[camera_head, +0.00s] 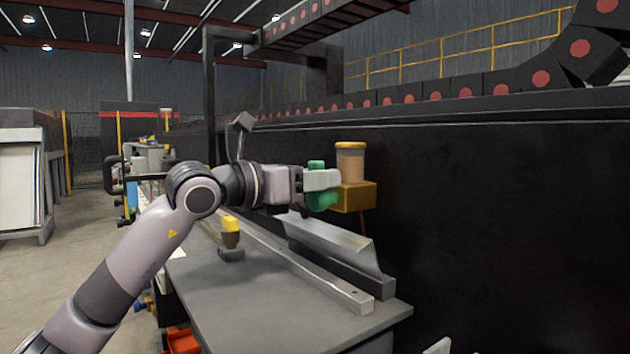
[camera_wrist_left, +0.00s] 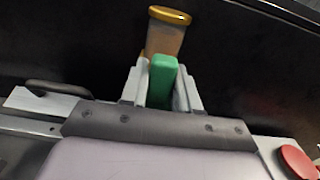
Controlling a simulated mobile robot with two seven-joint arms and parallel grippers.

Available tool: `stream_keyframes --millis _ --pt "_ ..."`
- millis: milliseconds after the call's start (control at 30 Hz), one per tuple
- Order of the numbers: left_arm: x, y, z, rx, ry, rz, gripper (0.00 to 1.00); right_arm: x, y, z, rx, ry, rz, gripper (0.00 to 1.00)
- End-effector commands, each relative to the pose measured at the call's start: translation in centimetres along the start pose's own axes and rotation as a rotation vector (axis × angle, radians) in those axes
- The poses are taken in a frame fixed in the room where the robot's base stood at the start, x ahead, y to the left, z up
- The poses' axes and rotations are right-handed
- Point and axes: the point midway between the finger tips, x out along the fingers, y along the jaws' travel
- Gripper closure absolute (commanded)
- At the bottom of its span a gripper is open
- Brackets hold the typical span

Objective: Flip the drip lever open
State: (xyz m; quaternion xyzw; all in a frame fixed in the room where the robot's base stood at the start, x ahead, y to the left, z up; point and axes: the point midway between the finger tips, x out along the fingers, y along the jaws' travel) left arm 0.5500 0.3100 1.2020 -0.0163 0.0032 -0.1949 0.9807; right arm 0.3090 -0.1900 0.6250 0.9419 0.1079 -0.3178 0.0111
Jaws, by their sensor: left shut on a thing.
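The drip oiler is an amber cup (camera_head: 350,162) on a brass-yellow block (camera_head: 353,196), mounted against the dark wall. A green lever (camera_head: 318,199) is at its left side. My left gripper (camera_head: 322,186) reaches in from the left and is shut on the green lever, whose upper and lower parts show past the grey fingers. In the left wrist view the green lever (camera_wrist_left: 163,80) stands between the two fingers, with the amber cup (camera_wrist_left: 167,32) just behind. The lever's joint with the block is hidden. Small pale shapes at the head view's bottom edge may be my right gripper; I cannot tell.
A grey bench (camera_head: 265,300) lies below the left arm, with a long metal rail (camera_head: 300,268) and an angled metal plate (camera_head: 330,240). A yellow-topped part (camera_head: 231,230) stands on the bench. The drag chain (camera_head: 470,86) with red discs runs above the dark wall.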

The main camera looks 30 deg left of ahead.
Motion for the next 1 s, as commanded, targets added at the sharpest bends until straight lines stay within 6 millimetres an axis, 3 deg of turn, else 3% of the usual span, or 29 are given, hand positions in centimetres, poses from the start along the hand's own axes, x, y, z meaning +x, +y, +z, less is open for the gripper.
stream_keyframes --millis 633,667,700,1000 --pt "0.01 -0.21 -0.1 0.053 0.002 0.0 1.0 0.07 0.13 -0.13 -0.011 0.004 -0.002 1.0" --pt "0.01 -0.21 -0.1 0.053 0.002 0.0 0.63 0.07 0.12 -0.14 -0.011 0.004 -0.002 1.0" --pt "0.01 -0.21 -0.1 0.053 0.002 0.0 0.5 0.07 0.12 -0.14 -0.011 0.004 -0.002 1.0" --pt "-0.07 -0.16 -0.07 0.05 0.001 0.0 0.49 0.1 0.08 -0.15 -0.008 0.005 -0.001 1.0"
